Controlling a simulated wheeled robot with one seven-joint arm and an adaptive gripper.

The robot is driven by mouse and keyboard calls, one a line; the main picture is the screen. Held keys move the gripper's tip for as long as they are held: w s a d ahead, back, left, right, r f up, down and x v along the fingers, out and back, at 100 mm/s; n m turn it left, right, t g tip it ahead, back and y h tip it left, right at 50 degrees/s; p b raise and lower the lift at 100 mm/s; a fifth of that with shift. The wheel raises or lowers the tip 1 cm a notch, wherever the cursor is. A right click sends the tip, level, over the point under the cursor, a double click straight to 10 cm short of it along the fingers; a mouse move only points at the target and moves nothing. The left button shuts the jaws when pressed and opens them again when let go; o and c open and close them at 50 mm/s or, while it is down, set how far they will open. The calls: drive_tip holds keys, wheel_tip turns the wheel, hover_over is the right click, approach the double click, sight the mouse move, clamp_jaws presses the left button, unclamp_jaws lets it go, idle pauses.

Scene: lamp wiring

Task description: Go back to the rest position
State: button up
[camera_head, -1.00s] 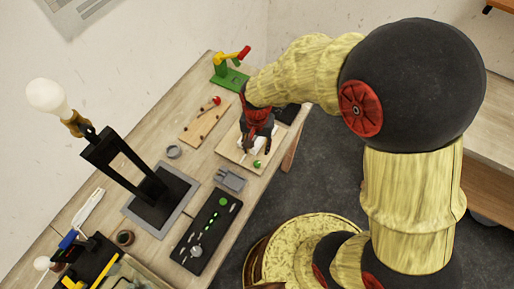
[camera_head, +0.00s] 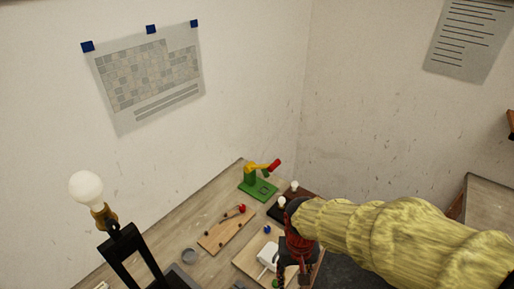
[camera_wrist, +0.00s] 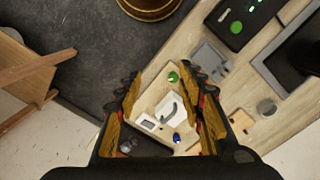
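My gripper (camera_head: 290,268) hangs over the near right of the workbench, beside a white device (camera_head: 268,256) on a light wooden board. In the wrist view my gripper (camera_wrist: 165,78) has its two fingers wide apart with nothing between their tips. Below and between the fingers lie the white device (camera_wrist: 171,108), a green knob (camera_wrist: 173,77) and a blue piece (camera_wrist: 177,138) on the board. The fingers look clear of them, but the exact height is hard to tell. My arm reaches in from the lower right of the head view.
A lamp with a white bulb (camera_head: 87,187) on a black frame (camera_head: 128,250) stands tall at the left. A green stand with a red handle (camera_head: 259,183) and a wooden board with pegs (camera_head: 227,231) lie at the back. A wooden stool (camera_wrist: 25,85) shows in the wrist view.

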drive_tip(key=s+d+r+t+b, duration=0.6)
drive_tip(key=d+r+b, duration=0.3)
drive_tip(key=r, duration=0.1)
drive_tip(key=shift+m, duration=0.3)
idle(1.5)
